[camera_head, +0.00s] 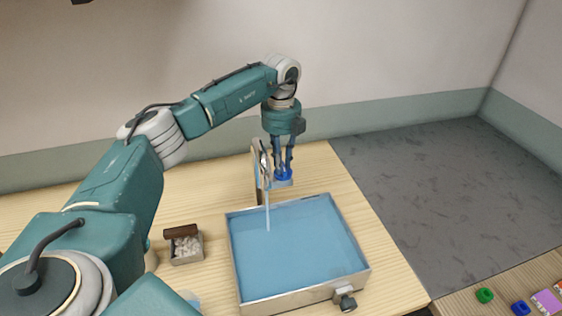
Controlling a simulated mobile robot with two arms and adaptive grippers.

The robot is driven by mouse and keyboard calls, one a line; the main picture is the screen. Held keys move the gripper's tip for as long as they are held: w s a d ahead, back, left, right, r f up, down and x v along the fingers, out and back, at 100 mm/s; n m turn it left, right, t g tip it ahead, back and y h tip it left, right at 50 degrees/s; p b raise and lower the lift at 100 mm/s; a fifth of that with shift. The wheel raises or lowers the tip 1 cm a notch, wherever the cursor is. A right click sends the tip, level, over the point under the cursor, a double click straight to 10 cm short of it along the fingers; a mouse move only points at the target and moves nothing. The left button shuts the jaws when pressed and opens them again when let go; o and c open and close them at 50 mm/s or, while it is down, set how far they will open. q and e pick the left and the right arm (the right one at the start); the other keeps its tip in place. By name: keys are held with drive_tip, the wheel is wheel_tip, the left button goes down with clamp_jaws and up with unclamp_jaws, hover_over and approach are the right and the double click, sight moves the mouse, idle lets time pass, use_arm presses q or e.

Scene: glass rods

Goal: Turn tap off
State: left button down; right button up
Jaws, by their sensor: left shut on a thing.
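The tap (264,164) stands at the back edge of a metal basin, and a thin stream of water (267,212) falls from it into the basin. A blue tap handle (284,175) sits just right of the spout. My left gripper (283,172) points down from above and is shut on the blue handle, its fingers partly covering it. The basin (301,300) is filled with blue water and has a dark knob (345,299) on its front wall. My right gripper does not show.
A small box of pale pieces (187,250) with a dark brown block (181,231) stands left of the basin. Green (485,295) and blue (521,307) small pieces lie on another surface at lower right. The tabletop right of the basin is clear.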

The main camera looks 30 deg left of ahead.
use_arm(q)
drive_tip(key=m, duration=0.4)
drive_tip(key=shift+w, duration=0.15)
drive_tip(key=m+b, duration=0.1)
drive_tip(key=m, duration=0.3)
drive_tip(key=shift+w+d+m, duration=0.1)
drive_tip(key=shift+w+m, duration=0.05)
drive_tip(key=shift+m, duration=0.15)
drive_tip(key=m, duration=0.4)
drive_tip(key=shift+w+d+m, duration=0.1)
drive_tip(key=shift+m, duration=0.2)
drive_tip(key=shift+d+r+m, duration=0.1)
drive_tip(key=shift+m, duration=2.1)
drive_tip(key=c, duration=1.6)
unclamp_jaws()
